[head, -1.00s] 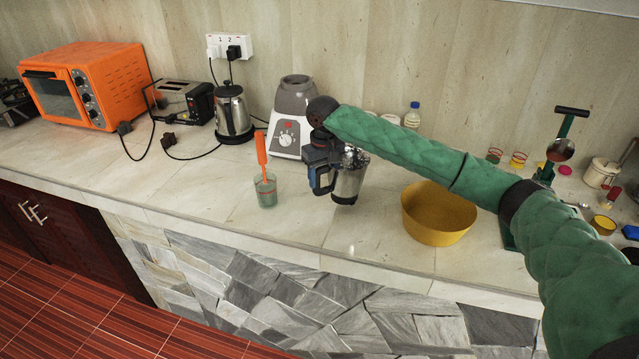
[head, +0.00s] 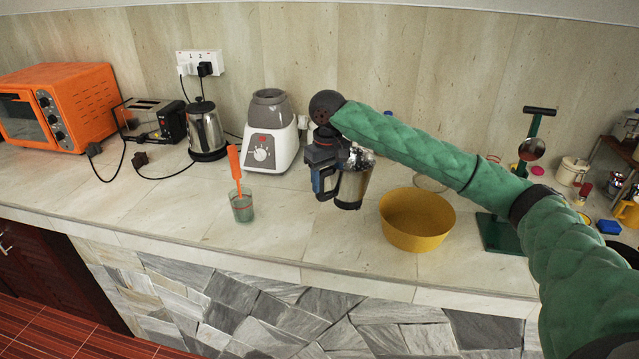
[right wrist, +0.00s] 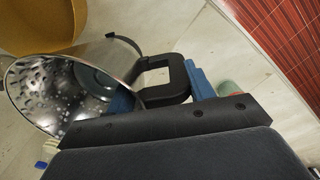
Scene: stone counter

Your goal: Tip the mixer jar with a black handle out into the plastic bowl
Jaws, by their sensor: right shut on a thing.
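The jar is close to upright in the head view. In the right wrist view the jar (right wrist: 60,92) shows its open mouth and spotted inner wall, with the black handle (right wrist: 168,82) at the blue fingers of my right gripper (right wrist: 160,95). The bowl (right wrist: 40,22) shows in that view's upper left corner. It stands on the counter and looks empty. My left gripper is out of view.
The mixer base (head: 270,135) stands behind and left of the jar. A glass with an orange-handled tool (head: 241,205) is at the front left. A green stand (head: 503,233) is right of the bowl. The kettle (head: 206,132) and toaster (head: 152,120) are farther left.

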